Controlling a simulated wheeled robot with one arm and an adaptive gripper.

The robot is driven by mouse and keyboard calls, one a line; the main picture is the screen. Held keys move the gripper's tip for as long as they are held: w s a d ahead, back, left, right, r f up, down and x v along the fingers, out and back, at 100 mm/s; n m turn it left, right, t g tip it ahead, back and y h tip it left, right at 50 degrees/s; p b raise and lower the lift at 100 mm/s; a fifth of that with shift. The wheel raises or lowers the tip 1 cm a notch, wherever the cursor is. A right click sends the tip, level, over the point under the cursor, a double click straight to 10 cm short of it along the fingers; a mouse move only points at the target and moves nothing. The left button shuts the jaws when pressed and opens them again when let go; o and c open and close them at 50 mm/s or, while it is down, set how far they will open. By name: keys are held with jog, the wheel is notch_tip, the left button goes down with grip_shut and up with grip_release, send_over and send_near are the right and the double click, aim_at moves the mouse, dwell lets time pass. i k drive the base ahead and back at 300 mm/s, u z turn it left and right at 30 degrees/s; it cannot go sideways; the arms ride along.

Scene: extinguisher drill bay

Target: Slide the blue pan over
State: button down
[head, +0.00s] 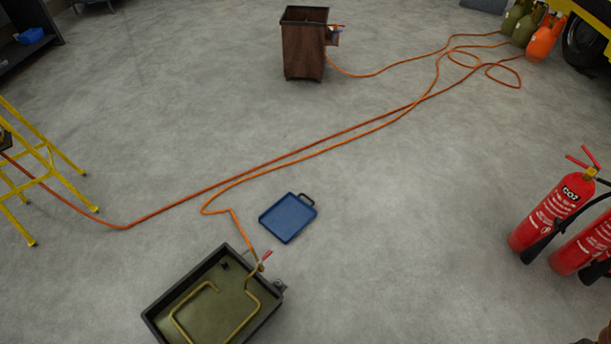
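The blue pan (287,218) is a shallow, roughly square tray with a dark rim and a dark handle at its upper right corner. It lies flat on the grey concrete floor in the head view, just below the orange hoses. It is apart from the larger black-walled burner tray at the bottom. My gripper does not show in this view.
The black burner tray (165,306) holds a brass pipe and has a red-handled valve. Orange hoses (290,156) cross the floor. A brown bin (304,45) stands at the back, red extinguishers (556,208) at right, a yellow stand (38,160) at left. Floor right of the pan is clear.

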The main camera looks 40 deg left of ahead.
aim_at(288, 216)
jog(key=u, duration=0.45)
jog(key=i, duration=1.7)
jog(key=u, duration=1.7)
jog(key=i, duration=0.8)
jog(key=u, duration=1.25)
jog(key=i, duration=0.2)
jog(key=u, duration=0.05)
